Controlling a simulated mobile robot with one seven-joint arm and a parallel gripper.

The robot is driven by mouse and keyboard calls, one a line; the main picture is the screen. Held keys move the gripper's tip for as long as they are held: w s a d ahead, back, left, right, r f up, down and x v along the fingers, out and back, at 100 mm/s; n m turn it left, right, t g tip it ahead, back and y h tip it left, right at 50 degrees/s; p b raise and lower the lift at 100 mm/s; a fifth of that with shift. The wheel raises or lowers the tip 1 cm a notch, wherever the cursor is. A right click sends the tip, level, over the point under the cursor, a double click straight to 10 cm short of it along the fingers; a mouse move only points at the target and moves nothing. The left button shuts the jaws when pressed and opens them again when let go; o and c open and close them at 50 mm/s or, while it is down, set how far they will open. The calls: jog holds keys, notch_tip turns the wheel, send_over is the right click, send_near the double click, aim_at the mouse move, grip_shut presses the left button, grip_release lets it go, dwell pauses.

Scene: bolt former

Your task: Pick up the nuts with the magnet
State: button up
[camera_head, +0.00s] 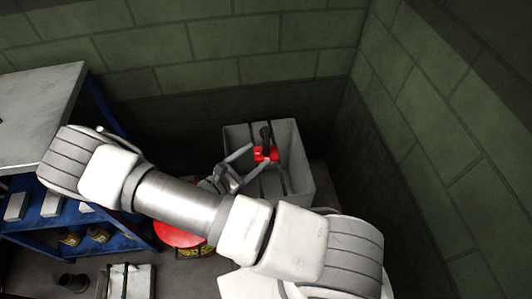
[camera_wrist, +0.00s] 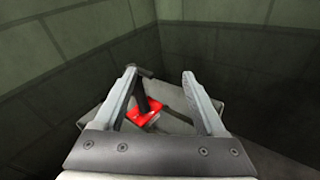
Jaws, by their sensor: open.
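A red magnet (camera_head: 266,153) with a dark upright handle is at the grey bin (camera_head: 302,168) in the head view. In the wrist view the magnet (camera_wrist: 146,108) shows between and beyond my fingers, nearer the left one. My gripper (camera_head: 257,154) is open, its fingers reaching toward the magnet from the left. In the wrist view my gripper (camera_wrist: 159,73) has a wide gap and no visible grip on the handle. I cannot tell whether a finger touches the magnet. I cannot make out any nuts.
Green block walls (camera_head: 440,130) close in behind and to the right of the bin. A blue-framed shelf (camera_head: 100,95) with a grey top stands at left. A red round object (camera_head: 178,234) is partly hidden below my arm. A dark cylindrical item (camera_head: 72,282) is on the floor.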

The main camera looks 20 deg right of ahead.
aim_at(269, 132)
notch_tip(269, 132, down, 9)
jog(key=w+n+t+y+b, duration=0.1)
jog(key=n+t+y+b, duration=0.1)
jog(key=n+t, duration=0.45)
jog(key=shift+n+g, duration=0.25)
jog(key=shift+g, duration=0.1)
jog(key=b+x, duration=0.1)
jog(key=x, duration=0.5)
jog(key=b+x, duration=0.1)
jog(key=x, duration=0.4)
jog(key=shift+w+f+b, duration=0.15)
jog(key=shift+w+b, duration=0.25)
jog(key=shift+w, duration=0.1)
jog(key=x, duration=0.1)
jog(key=b+x, duration=0.1)
jog(key=x, duration=0.1)
jog(key=f+b+x, duration=0.1)
jog(key=shift+w, duration=0.55)
jog(key=shift+w+d+r, duration=0.15)
jog(key=shift+w+r, duration=0.05)
grip_shut()
